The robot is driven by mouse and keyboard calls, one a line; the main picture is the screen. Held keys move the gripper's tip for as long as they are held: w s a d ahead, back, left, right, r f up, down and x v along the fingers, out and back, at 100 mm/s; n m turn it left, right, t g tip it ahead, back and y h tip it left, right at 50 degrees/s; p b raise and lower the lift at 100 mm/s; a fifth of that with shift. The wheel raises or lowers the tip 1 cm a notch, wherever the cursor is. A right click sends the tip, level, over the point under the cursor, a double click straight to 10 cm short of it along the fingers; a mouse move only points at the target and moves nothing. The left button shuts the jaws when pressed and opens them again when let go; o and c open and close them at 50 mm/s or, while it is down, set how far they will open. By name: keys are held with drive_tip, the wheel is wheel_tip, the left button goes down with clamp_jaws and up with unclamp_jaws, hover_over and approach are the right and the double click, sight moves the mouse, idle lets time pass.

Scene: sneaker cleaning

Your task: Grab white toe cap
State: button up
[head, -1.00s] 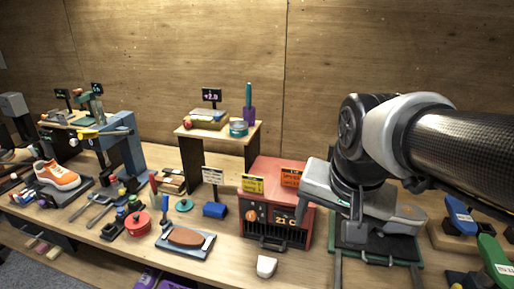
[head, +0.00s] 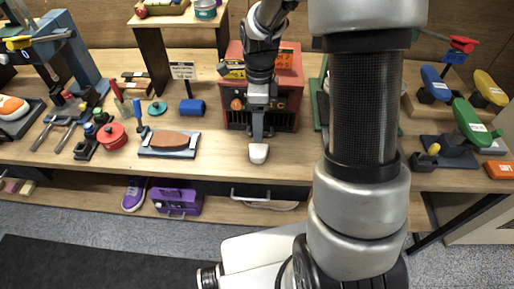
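The white toe cap (head: 258,153) is a small pale block at the front edge of the wooden bench, in front of the red box. My gripper (head: 258,138) hangs down over its back end, between it and the red box. The fingers appear side-on as one narrow dark shape, so the gap between them is hidden. I cannot tell whether they touch the cap.
The red box (head: 288,80) stands right behind my gripper. A tray with a brown sole-shaped piece (head: 170,139) and a blue roll (head: 192,107) lie to the left. Green and blue brush-like tools (head: 468,121) stand at the right. Bare bench lies on both sides of the cap.

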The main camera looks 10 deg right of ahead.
hover_over(258, 150)
drive_tip(key=f, duration=0.7)
drive_tip(key=shift+w+d, duration=0.15)
drive_tip(key=shift+w, duration=0.1)
drive_tip(key=shift+s+f, duration=0.15)
drive_tip(key=shift+f, duration=1.2)
drive_tip(key=shift+s+f, duration=0.15)
drive_tip(key=shift+f, duration=1.15)
drive_tip(key=shift+c, duration=0.5)
drive_tip(key=c, duration=1)
